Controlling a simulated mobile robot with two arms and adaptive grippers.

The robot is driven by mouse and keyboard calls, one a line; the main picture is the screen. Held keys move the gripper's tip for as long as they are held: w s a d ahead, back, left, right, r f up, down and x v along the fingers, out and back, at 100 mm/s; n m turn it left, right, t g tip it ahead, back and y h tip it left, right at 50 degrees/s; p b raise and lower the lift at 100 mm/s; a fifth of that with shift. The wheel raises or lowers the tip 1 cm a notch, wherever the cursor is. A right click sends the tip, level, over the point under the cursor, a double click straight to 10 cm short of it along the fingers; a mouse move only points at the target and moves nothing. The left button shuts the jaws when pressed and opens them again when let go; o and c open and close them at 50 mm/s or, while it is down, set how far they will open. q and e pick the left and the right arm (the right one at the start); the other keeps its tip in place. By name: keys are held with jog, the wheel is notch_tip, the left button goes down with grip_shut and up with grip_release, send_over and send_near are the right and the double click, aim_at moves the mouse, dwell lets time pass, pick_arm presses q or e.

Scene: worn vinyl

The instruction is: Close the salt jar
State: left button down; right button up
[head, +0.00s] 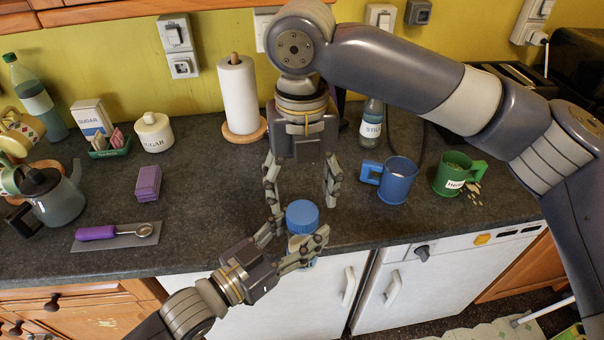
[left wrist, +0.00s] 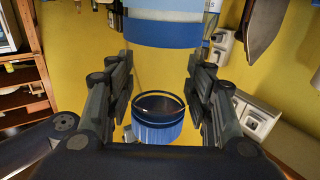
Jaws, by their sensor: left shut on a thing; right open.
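The salt jar (head: 302,241) is at the counter's front edge, its body mostly hidden by fingers and lid. Its round ribbed blue lid (head: 302,214) is over the top. My left gripper (head: 297,232) is shut around the jar from the lower left. I cannot tell whether clear glass or a gap lies between, nor how tightly the lid is seated. My right gripper (head: 302,200) is open above, fingers pointing down on either side of the lid.
A paper towel roll (head: 238,95) stands behind, and a bottle (head: 371,124), a blue mug (head: 398,182) and a green mug (head: 452,176) to the right. Purple sponges (head: 148,182) and a measuring spoon (head: 97,233) lie left. The counter between sponges and grippers is clear.

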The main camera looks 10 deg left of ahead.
aim_at(302, 211)
jog(key=shift+f, duration=2.5)
jog(key=c, duration=1.1)
